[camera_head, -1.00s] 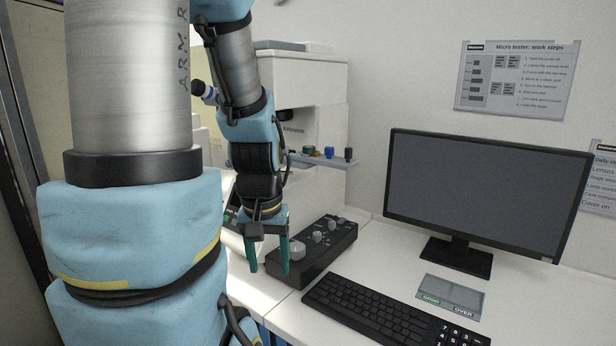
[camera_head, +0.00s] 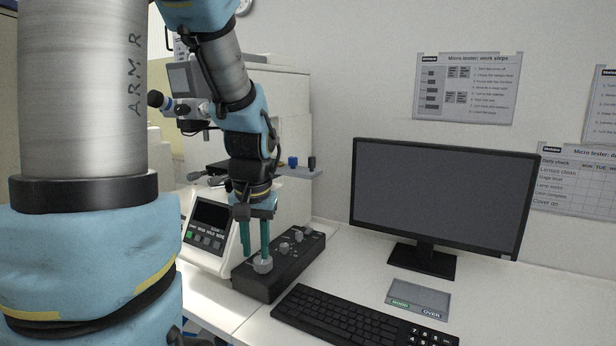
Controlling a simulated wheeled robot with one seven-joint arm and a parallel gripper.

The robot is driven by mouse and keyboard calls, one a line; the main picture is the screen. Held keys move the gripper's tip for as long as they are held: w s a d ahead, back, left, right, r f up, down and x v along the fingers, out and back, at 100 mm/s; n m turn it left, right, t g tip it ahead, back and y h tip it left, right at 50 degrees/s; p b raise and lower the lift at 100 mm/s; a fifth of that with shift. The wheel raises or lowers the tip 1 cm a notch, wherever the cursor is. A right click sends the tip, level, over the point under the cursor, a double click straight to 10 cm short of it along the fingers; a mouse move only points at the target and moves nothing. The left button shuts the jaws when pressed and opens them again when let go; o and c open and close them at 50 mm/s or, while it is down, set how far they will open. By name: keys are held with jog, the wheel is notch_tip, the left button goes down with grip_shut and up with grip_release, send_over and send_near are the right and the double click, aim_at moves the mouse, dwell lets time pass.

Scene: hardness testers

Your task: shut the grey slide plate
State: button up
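A thin grey plate (camera_head: 306,174) juts out from the right side of the white tester (camera_head: 288,115), with small blue and dark pieces on it. I cannot tell for sure that this is the slide plate; my arm hides part of the tester's front. My gripper (camera_head: 255,240) points down, its two teal fingers apart with nothing between them. It shows in front of the black control box (camera_head: 300,257), near its large grey knob (camera_head: 263,265), below the grey plate in the picture. I cannot tell whether it touches the box.
A console with a small screen (camera_head: 212,214) stands left of the control box. A keyboard (camera_head: 350,318), a monitor (camera_head: 440,195) and a grey tray (camera_head: 419,297) marked GOOD and OVER occupy the bench's right side. Eyepieces (camera_head: 160,100) stick out left of my forearm.

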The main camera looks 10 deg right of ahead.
aim_at(282, 168)
jog(key=w+d+r, duration=0.1)
jog(key=w+d, duration=0.1)
jog(key=d, duration=0.1)
jog(key=w+d+r+m+t+b, duration=0.1)
jog(key=w+d+r, duration=0.1)
jog(key=d, duration=0.1)
jog(key=w+d+r+m+b, duration=0.1)
jog(key=w+d+r, duration=0.1)
jog(key=w+d, duration=0.1)
jog(key=shift+d+y, duration=0.1)
jog(key=shift+y, duration=0.3)
jog(key=shift+c, duration=1.4)
jog(key=shift+m+t, duration=0.5)
jog(key=shift+t, duration=0.3)
jog(key=d+r, duration=0.1)
jog(key=w+d+r+b, duration=0.1)
jog(key=d, duration=0.1)
jog(key=w+d+r, duration=0.1)
jog(key=shift+d+r, duration=0.2)
jog(key=shift+r, duration=0.1)
grip_shut()
jog(key=w+d+r+t+b, duration=0.2)
jog(key=d+r, duration=0.6)
jog(key=w+a+f+p, duration=0.4)
jog(key=w+f, duration=0.3)
jog(key=shift+w+a+f+y, duration=0.2)
jog(key=shift+w+a+y, duration=0.1)
jog(key=shift+w+y, duration=0.1)
